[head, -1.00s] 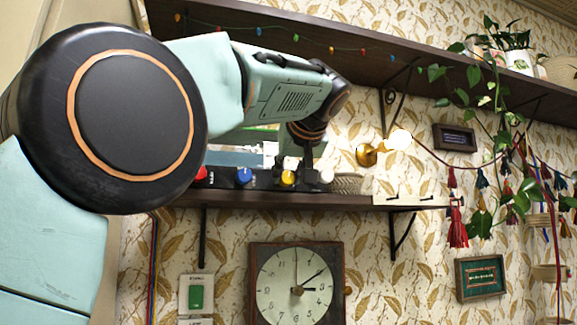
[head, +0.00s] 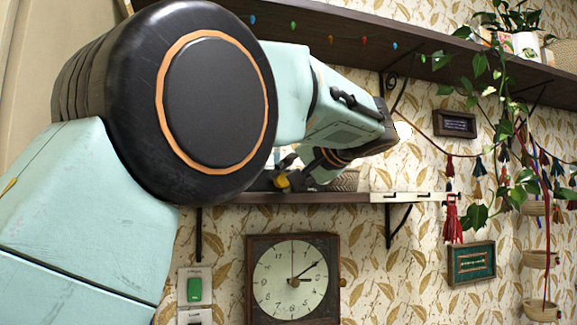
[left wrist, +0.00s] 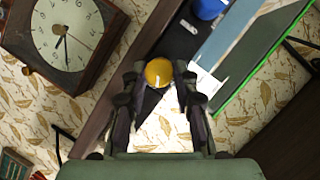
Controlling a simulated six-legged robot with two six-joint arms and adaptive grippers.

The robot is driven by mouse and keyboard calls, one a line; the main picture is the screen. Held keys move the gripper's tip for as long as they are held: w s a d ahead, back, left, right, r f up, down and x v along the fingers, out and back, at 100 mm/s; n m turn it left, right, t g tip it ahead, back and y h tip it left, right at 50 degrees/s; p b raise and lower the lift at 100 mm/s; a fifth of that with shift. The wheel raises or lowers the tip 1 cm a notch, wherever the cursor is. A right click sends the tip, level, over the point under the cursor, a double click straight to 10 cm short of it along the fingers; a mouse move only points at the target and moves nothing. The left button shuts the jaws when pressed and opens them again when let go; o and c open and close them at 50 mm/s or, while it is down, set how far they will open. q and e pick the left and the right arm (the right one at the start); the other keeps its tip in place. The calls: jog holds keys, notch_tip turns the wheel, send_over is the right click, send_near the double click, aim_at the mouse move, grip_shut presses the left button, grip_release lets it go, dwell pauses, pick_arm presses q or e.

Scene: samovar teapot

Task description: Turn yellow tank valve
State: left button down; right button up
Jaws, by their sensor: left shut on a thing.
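The yellow tank valve (head: 281,182) is a round yellow knob on the front of a dark unit on the lower shelf. It shows mostly behind my left arm in the head view. In the left wrist view the yellow valve (left wrist: 158,72) sits between the two fingertips of my left gripper (left wrist: 160,82), which is shut on it from both sides. A pale mark shows on the knob's face. In the head view my left gripper (head: 291,180) is small and partly hidden at the knob. My right gripper is not in view.
A blue knob (left wrist: 208,8) is beside the yellow one in the left wrist view. A clock (head: 292,280) hangs below, and an upper shelf (head: 330,45) runs above my arm.

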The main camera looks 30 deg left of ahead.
pick_arm(q)
jog(key=m+y+p, duration=0.1)
jog(key=m+y, duration=0.1)
jog(key=m, duration=0.1)
jog(key=shift+m+g, duration=0.3)
jog(key=shift+m, duration=0.4)
jog(key=c, duration=1.5)
grip_release()
jog(key=o, duration=0.5)
jog(key=shift+w+a+f, duration=0.15)
jog(key=shift+a+f, duration=0.05)
jog(key=shift+a, duration=0.15)
